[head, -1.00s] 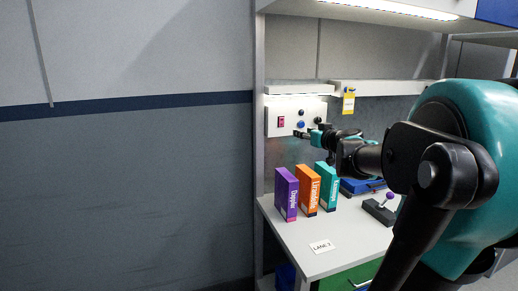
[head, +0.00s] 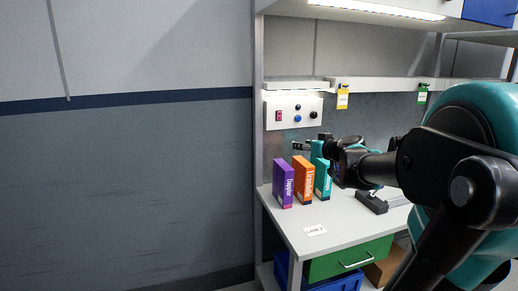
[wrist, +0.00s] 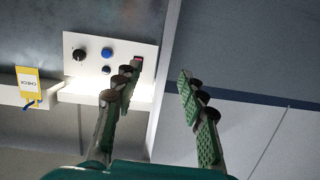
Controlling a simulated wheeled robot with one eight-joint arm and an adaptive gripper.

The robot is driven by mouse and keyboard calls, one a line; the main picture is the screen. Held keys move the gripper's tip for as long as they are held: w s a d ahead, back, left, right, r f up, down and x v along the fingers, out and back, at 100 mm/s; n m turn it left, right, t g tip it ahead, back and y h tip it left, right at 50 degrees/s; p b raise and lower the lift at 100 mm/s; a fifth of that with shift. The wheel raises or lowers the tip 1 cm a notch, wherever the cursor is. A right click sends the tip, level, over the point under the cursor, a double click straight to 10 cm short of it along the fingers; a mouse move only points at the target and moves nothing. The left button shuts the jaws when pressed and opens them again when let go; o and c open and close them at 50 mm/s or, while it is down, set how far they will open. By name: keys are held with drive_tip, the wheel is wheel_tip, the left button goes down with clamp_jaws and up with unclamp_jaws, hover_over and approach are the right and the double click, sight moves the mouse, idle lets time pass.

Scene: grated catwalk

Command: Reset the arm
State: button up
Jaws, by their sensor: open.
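My gripper (head: 303,147) is in front of the wall panel and above the boxes in the head view. In the wrist view my gripper (wrist: 156,98) shows two green-padded fingers spread apart with nothing between them. The white control panel (head: 292,109) carries a red switch, a blue button and black knobs. It also shows in the wrist view (wrist: 90,67), upside down, behind and left of the fingers. The fingers look apart from the panel in the head view.
Upright purple (head: 283,184), orange (head: 303,181) and teal (head: 322,182) boxes stand on the white workbench (head: 340,225) below my gripper. A dark grey device (head: 371,202) lies to their right. Yellow (head: 342,99) and green (head: 422,94) tags hang from the shelf. The space left of the bench is clear.

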drive_tip(key=s+a+f+m+g+h, duration=0.1)
drive_tip(key=s+f+g, duration=0.3)
drive_tip(key=s+f, duration=0.7)
drive_tip(key=s+a+f+m+g+h, duration=0.15)
drive_tip(key=s+f+g, duration=0.25)
drive_tip(key=s+f, duration=0.7)
drive_tip(key=s+d+f+m+g+h, duration=0.1)
drive_tip(key=s+d+f+g+h, duration=0.1)
drive_tip(key=s+d+f, duration=0.3)
wheel_tip(320, 180, down, 5)
drive_tip(key=shift+s+d+r+h, duration=0.15)
drive_tip(key=shift+s+d+h, duration=0.1)
drive_tip(key=shift+s+h, duration=0.3)
drive_tip(key=shift+w+m, duration=0.15)
drive_tip(key=shift+m, duration=0.1)
